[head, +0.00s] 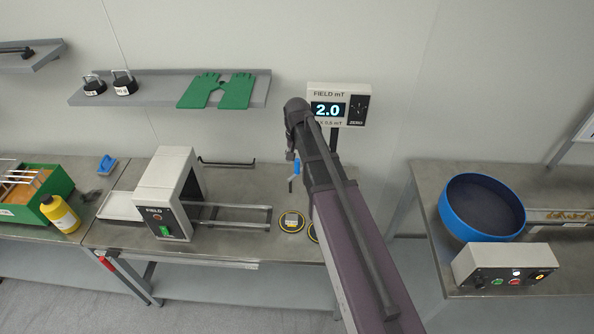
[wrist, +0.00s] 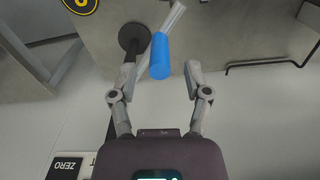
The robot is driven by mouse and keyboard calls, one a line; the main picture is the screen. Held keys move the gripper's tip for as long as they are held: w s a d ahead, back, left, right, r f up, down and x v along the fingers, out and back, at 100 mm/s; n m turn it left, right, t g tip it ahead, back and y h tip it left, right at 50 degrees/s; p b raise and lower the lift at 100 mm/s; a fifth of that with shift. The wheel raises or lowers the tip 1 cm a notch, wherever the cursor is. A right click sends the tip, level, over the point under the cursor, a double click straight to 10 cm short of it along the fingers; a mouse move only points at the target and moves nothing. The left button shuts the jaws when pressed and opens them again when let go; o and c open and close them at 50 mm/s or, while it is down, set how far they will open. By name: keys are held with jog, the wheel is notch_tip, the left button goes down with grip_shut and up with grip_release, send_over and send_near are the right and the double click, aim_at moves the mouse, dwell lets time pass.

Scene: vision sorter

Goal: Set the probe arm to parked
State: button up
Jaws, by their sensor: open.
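The probe arm shows in the wrist view as a pale bar (wrist: 176,18) with a blue cylindrical grip (wrist: 160,57) at its near end. In the head view the blue grip (head: 296,168) shows just left of my arm, above the bench; much of the probe arm is hidden there. My gripper (wrist: 159,76) is open, with one finger on each side of the blue grip's line. The grip lies at the fingertips with gaps on both sides; its exact depth is unclear. The field display (head: 327,109) reads 2.0.
A dark round base (wrist: 133,37) stands beside the left finger. A black rail (wrist: 270,64) lies to the right. The FIELD box (head: 168,222) and its track (head: 232,225) stand on the bench left of my arm. A blue bowl (head: 455,190) and control box (head: 505,262) are at right.

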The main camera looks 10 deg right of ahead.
jog(key=shift+f+b, duration=1.6)
jog(key=shift+f, duration=0.3)
grip_shut()
